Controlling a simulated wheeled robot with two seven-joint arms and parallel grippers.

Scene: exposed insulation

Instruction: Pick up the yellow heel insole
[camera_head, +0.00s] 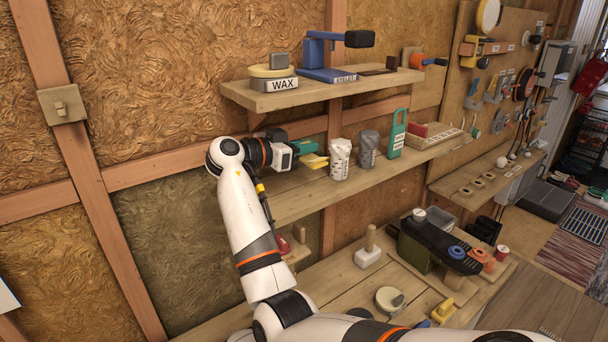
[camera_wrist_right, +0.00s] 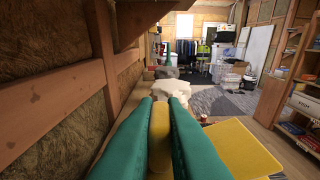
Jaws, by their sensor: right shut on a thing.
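The yellow heel insole (camera_head: 314,161) is at the left part of the middle wall shelf, at my right gripper (camera_head: 308,149). My right gripper has teal fingers and is shut on the insole. In the right wrist view the yellow insole (camera_wrist_right: 160,128) lies between the two teal fingers. A wider flat yellow piece (camera_wrist_right: 240,145) shows right of the fingers there; I cannot tell if it is part of the same insole. Whether the insole still touches the shelf is unclear. My left gripper is not in view.
Right of the gripper on the middle shelf (camera_head: 290,203) stand a white bag (camera_head: 340,160), a grey bag (camera_head: 369,150) and a green tag-shaped item (camera_head: 398,134). A lower bench holds tools.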

